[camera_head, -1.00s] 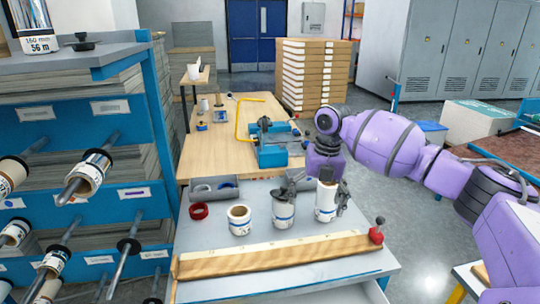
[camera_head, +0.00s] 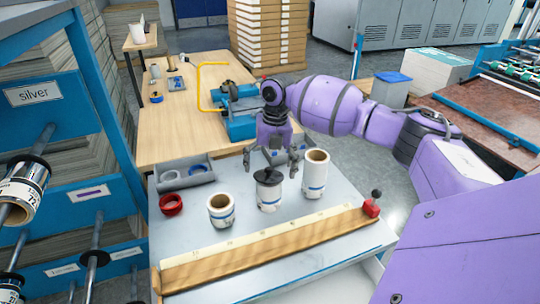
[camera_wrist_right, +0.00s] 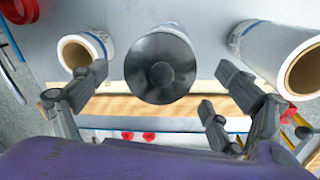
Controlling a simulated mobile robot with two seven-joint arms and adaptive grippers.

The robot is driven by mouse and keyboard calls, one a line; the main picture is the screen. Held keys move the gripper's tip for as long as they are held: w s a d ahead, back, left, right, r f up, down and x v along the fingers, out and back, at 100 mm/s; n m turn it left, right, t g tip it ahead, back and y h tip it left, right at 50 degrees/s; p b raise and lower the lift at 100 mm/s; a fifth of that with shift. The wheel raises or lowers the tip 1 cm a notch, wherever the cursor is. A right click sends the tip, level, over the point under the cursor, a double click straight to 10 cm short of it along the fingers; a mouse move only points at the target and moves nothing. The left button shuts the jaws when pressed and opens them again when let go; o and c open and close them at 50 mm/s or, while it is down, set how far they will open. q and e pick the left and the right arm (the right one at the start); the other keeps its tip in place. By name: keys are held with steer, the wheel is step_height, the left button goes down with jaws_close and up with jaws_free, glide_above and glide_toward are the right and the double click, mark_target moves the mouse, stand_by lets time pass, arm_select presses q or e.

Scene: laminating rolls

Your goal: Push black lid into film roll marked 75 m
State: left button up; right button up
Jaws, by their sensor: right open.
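The black lid (camera_head: 268,177) has a knob and sits on the white middle roll (camera_head: 269,198) on the grey table. In the right wrist view the lid (camera_wrist_right: 162,67) covers that roll's top; I cannot tell how deep it sits. A shorter open roll (camera_head: 221,212) stands to its left and a taller open roll (camera_head: 315,175) to its right. The length marks are too small to read. My right gripper (camera_head: 271,166) is open and empty above and behind the lid, with its fingers spread to either side. My left gripper is not in view.
A red ring (camera_head: 172,204) and a grey bin (camera_head: 184,174) are at the left. A rack with rods (camera_head: 60,200) stands farther left. The blue machine (camera_head: 236,118) is behind.

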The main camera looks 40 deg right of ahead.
mark_target(269, 191)
steer(key=shift+w+a+f, duration=0.1)
steer(key=shift+f, duration=0.9)
steer(key=c, duration=1.2)
steer(key=shift+f, duration=0.45)
